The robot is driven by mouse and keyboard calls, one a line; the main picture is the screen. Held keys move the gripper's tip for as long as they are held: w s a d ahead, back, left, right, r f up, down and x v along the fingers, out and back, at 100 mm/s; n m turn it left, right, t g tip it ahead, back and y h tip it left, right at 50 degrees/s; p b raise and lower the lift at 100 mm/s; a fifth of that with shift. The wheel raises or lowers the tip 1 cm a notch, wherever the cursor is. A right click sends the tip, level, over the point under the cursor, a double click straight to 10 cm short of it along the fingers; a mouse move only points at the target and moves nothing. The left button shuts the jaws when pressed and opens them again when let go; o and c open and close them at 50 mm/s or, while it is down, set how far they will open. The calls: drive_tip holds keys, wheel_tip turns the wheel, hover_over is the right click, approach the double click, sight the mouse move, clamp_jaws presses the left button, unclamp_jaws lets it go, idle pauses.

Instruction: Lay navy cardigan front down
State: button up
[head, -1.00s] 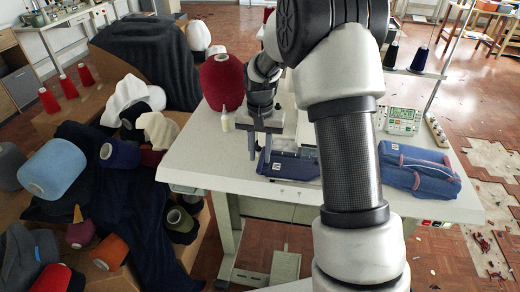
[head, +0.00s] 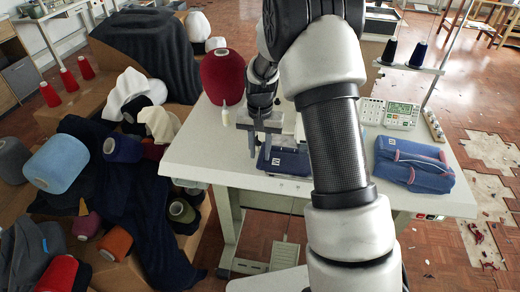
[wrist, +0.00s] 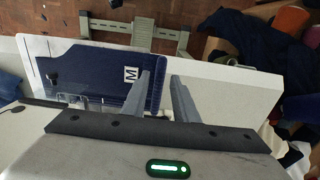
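The navy cardigan front (head: 292,163) lies on the white table beside my gripper, with a white label marked M near its left end. In the wrist view the navy piece (wrist: 95,72) looks flat, with its label end close to my fingers. My gripper (head: 260,146) points down at that end. Whether the fingers touch the cloth is not clear. My arm hides part of the table to the right.
A folded blue garment with pink trim (head: 412,165) lies at the right of the table (head: 205,160). A red yarn cone (head: 222,77) and a small white bottle (head: 226,117) stand behind my gripper. Yarn and dark cloth are heaped at the left. A control box (head: 401,115) stands behind the garment.

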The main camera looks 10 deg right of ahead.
drive_tip(key=shift+f+b, duration=0.4)
drive_tip(key=shift+f, duration=0.35)
idle(0.7)
clamp_jaws()
drive_tip(key=shift+r, duration=0.2)
idle(0.4)
drive_tip(key=s+a, duration=0.2)
drive_tip(key=s, duration=0.3)
drive_tip(key=shift+s+a, duration=0.15)
drive_tip(key=shift+s, duration=0.15)
idle(0.3)
